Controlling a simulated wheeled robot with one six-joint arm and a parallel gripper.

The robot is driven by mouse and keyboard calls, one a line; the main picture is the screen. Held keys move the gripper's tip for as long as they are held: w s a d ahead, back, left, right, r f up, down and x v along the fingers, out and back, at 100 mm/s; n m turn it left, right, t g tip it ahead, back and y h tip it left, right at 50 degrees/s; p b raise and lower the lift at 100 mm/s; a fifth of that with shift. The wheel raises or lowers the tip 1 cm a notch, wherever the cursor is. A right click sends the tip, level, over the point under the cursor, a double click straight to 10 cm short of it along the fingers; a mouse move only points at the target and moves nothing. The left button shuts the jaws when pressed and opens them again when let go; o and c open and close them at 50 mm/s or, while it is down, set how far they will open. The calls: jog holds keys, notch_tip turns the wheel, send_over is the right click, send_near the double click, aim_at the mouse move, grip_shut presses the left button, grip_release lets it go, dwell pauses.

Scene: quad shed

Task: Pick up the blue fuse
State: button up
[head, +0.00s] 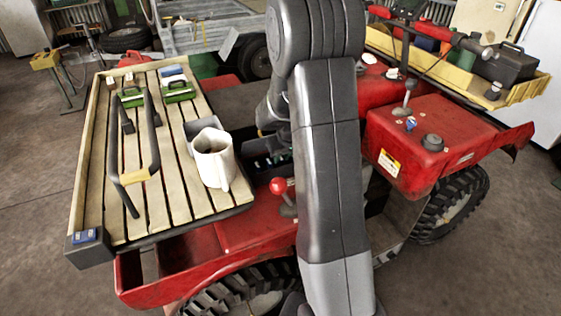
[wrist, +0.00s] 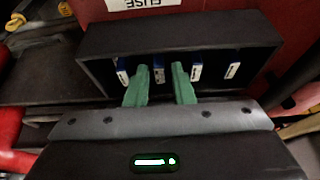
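In the wrist view, an open black fuse box (wrist: 100,45) holds several small upright fuses in a row, each showing blue and white. One blue fuse (wrist: 159,72) stands between the two green fingertips of my gripper (wrist: 160,75). My gripper is open, with a finger on each side of this fuse. Whether either finger touches it I cannot tell. Other fuses stand to the left (wrist: 122,72) and to the right (wrist: 196,71), with a further one at the far right (wrist: 232,70). In the head view my arm hides most of this area.
A white label reading FUSE, upside down, sits on red bodywork (wrist: 147,3) beyond the box. In the head view, a slatted rack (head: 100,170) holds a cream jug (head: 213,160) beside my arm. A red-knobbed lever (head: 279,186) stands near the box area.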

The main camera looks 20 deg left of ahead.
jog(key=shift+x, duration=0.85)
grip_shut()
notch_tip(320, 180, up, 8)
jog(key=p, duration=0.4)
jog(key=shift+w+p, duration=0.1)
jog(key=shift+p, duration=0.2)
jog(key=s+d+f+b, duration=0.1)
jog(key=s+d+b, duration=0.3)
jog(key=s+d, duration=0.7)
jog(key=d, duration=0.2)
jog(key=shift+s+d+b, duration=0.35)
jog(key=shift+s+b, duration=0.05)
